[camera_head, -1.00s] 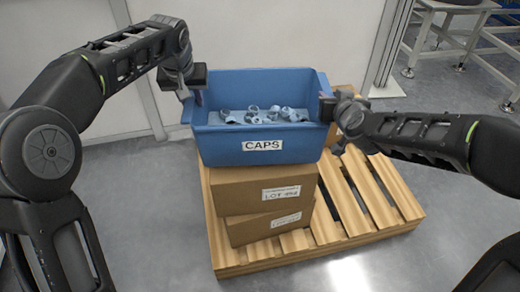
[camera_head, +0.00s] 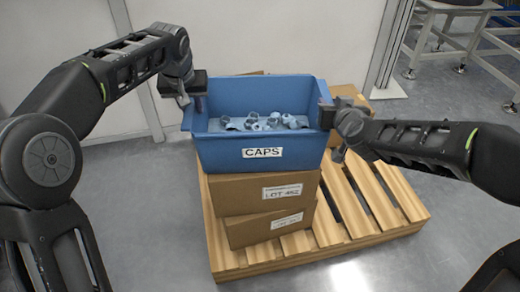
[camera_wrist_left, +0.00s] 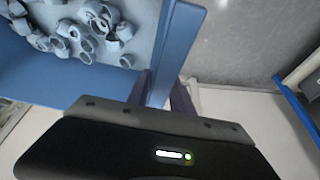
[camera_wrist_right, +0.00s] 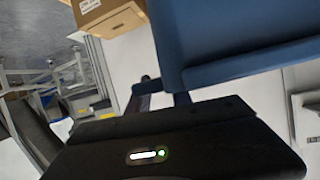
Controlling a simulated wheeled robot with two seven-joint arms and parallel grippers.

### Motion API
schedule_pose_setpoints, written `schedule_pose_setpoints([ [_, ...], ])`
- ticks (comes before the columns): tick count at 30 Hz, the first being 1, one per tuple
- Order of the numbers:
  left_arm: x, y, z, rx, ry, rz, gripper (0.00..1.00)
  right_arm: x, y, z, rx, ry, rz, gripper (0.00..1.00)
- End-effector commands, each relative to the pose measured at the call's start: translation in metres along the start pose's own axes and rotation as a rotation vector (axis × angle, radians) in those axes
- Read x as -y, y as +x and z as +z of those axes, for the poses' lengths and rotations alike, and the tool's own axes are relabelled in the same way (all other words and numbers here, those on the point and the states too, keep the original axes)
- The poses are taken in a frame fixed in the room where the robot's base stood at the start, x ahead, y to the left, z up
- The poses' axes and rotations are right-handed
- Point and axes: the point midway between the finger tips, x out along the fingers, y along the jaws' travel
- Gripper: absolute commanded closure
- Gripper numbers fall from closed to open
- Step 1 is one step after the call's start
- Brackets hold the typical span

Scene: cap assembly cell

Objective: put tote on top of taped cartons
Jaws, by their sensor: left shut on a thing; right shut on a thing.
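The blue tote (camera_head: 222,152), labelled CAPS, holds several pale caps (camera_head: 262,122) and looks level. It is over the stacked taped cartons (camera_head: 238,190); whether its base touches the top one cannot be told. My left gripper (camera_head: 190,98) is shut on the tote's left rim, and this rim (camera_wrist_left: 182,35) runs between the fingers in the left wrist view. My right gripper (camera_head: 332,113) is shut on the right rim. The tote's outer wall (camera_wrist_right: 225,30) fills much of the right wrist view. The tote hides the carton tops.
The cartons stand on a wooden pallet (camera_head: 375,205) with bare slats to the right. More brown carton shows behind the tote (camera_head: 347,91). A pale wall is at the back left, and a metal-framed table (camera_head: 450,30) stands at the back right. Grey floor lies around the pallet.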

Motion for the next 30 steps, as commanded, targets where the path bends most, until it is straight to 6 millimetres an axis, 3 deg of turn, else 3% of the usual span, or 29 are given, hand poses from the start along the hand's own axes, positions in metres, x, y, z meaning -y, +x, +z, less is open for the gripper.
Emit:
schedule_pose_setpoints([
  [2, -0.002, 0.008, 0.003, -0.001, 0.004, 0.001, 1.0, 0.002, 0.003, 0.005, -0.007, -0.001, -0.004, 1.0],
  [3, -0.001, 0.007, 0.004, 0.002, 0.004, 0.0, 0.71, 0.002, 0.002, 0.005, -0.003, -0.001, -0.004, 0.73],
  [10, -0.001, 0.005, 0.003, 0.001, 0.002, 0.0, 0.53, 0.001, 0.002, 0.004, -0.002, -0.001, -0.002, 0.54],
  [22, 0.0, -0.001, 0.002, -0.001, 0.0, 0.0, 0.51, 0.0, 0.002, 0.005, 0.0, 0.0, -0.001, 0.52],
  [30, -0.001, -0.043, 0.001, -0.005, 0.001, 0.002, 0.51, 0.0, 0.002, 0.005, 0.0, 0.0, 0.0, 0.52],
])
